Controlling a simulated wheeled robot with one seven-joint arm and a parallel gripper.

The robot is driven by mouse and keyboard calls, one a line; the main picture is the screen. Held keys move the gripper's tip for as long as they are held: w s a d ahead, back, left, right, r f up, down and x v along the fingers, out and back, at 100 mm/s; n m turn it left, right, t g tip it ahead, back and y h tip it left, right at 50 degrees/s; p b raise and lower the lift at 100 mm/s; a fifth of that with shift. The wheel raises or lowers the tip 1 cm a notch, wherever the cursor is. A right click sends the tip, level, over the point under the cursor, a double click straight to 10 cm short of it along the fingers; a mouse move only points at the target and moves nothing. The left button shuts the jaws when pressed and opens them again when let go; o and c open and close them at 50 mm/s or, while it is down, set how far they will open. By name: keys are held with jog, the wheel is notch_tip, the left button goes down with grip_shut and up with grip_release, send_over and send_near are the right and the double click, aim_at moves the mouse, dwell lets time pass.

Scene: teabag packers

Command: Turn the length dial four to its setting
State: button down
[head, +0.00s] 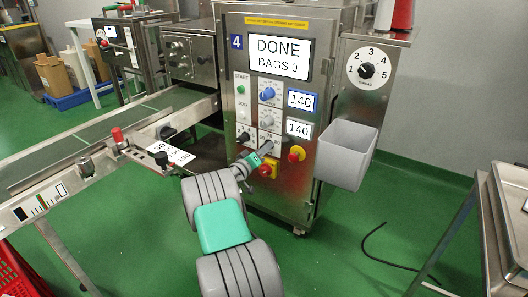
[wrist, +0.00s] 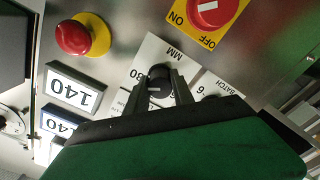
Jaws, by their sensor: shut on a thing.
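The machine marked 4 (head: 236,42) has a steel front panel with dials and displays. My gripper (head: 265,149) reaches the lower part of this panel, and its fingers hide the dial there in the head view. In the wrist view my gripper (wrist: 159,88) is shut on a black dial (wrist: 159,76) with a white mark. The dial sits on a white plate (wrist: 147,54) lettered MM, with a partly covered number at its left. A neighbouring plate lettered BATCH (wrist: 208,82) is partly behind my gripper.
A red stop button (head: 296,153) and a red-on-yellow ON/OFF switch (wrist: 210,10) are close to my gripper. Two displays read 140 (head: 300,101). The screen (head: 279,57) reads DONE, BAGS 0. A grey bin (head: 346,152) hangs at the right. A conveyor (head: 90,140) runs at the left.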

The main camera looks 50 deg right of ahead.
dwell(0.3)
jog(key=c, duration=1.1)
grip_release()
jog(key=a+p, duration=0.1)
jog(key=a, duration=0.1)
jog(key=a+p, duration=0.1)
jog(key=a, duration=0.4)
jog(key=shift+s+a+p, duration=0.35)
jog(key=shift+a+p, duration=0.05)
